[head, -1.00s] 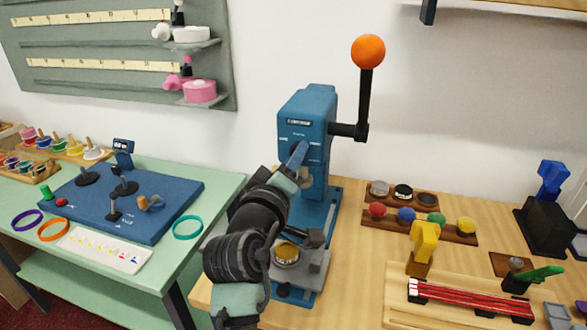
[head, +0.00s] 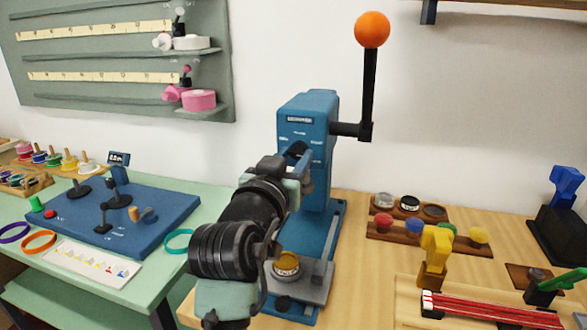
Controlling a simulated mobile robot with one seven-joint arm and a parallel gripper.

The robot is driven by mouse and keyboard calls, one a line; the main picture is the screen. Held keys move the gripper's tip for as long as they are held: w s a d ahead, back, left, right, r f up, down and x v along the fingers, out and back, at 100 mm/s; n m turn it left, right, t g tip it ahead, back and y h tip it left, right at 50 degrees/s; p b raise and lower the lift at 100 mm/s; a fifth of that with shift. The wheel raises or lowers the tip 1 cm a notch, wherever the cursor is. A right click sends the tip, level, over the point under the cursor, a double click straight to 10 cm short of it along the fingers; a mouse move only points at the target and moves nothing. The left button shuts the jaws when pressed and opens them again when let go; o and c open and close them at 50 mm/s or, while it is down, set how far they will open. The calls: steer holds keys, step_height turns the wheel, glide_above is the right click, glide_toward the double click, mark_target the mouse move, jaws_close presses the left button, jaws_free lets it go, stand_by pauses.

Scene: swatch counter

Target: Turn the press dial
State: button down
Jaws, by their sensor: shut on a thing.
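The blue press (head: 308,105) stands on the wooden counter, with a lever arm topped by an orange ball (head: 372,29) pointing up at its right. The press dial (head: 298,150) is on the front of the press column, mostly hidden behind my wrist. My gripper (head: 297,162) is at the dial, its jaws shut on it; the fingertips are largely hidden by my own arm. A round yellow-topped piece (head: 286,263) sits on the press's lower plate.
Wooden racks with coloured round pieces (head: 408,229) lie right of the press. A yellow stand (head: 436,252) and a tray of red strips (head: 490,308) are at front right. A green table with a blue board (head: 120,217) is at the left.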

steer(key=m+b, duration=0.3)
steer(key=m, duration=0.3)
steer(key=shift+f, duration=0.1)
stand_by(0.5)
steer(key=c, duration=0.5)
jaws_free()
steer(key=v, duration=1.3)
steer(key=shift+a, duration=0.1)
